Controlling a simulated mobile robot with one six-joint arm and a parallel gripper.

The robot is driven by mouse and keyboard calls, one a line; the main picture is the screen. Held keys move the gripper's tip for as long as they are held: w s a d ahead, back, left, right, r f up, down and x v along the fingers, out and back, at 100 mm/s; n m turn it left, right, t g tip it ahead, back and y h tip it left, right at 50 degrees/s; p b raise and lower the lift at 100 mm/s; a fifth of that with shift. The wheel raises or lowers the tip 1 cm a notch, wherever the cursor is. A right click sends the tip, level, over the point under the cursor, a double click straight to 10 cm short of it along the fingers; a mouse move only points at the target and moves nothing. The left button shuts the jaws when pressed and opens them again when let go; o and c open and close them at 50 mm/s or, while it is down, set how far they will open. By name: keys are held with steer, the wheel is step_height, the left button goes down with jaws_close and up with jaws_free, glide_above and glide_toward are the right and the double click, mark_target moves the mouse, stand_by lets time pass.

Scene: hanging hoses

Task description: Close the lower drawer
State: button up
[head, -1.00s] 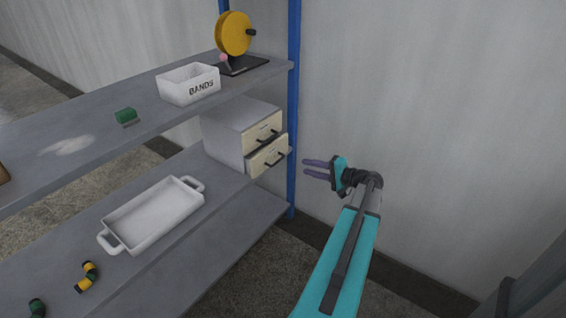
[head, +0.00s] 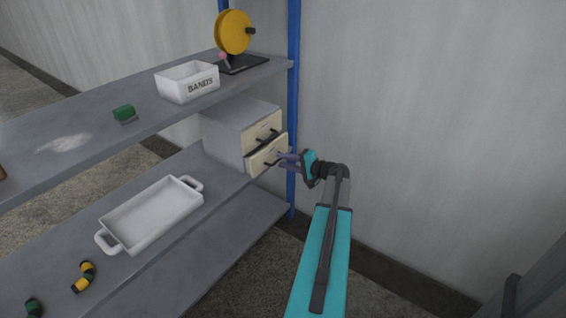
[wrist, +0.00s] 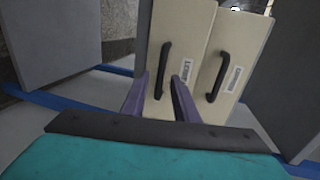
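The lower drawer (head: 268,156) is the bottom front of a small grey cabinet (head: 232,130) on the lower shelf. It stands out a little past the upper drawer (head: 262,130). In the wrist view the drawer with the left-hand handle (wrist: 162,70) stands nearer, with the other drawer (wrist: 232,60) beside it. My gripper (head: 280,160) is at the right of the lower drawer's front, close to its handle. Its two purple fingers (wrist: 158,95) are apart, with nothing seen gripped between them. I cannot tell whether they touch the drawer.
A blue post (head: 293,100) stands just behind my gripper. A white tray (head: 150,215) lies on the lower shelf. A white BANDS box (head: 188,82) and a yellow reel (head: 234,33) stand on the upper shelf. The space right of the post is free up to the wall.

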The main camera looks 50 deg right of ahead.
steer(key=shift+w+f, duration=0.15)
steer(key=shift+w, duration=0.35)
jaws_close()
steer(key=shift+d, duration=0.1)
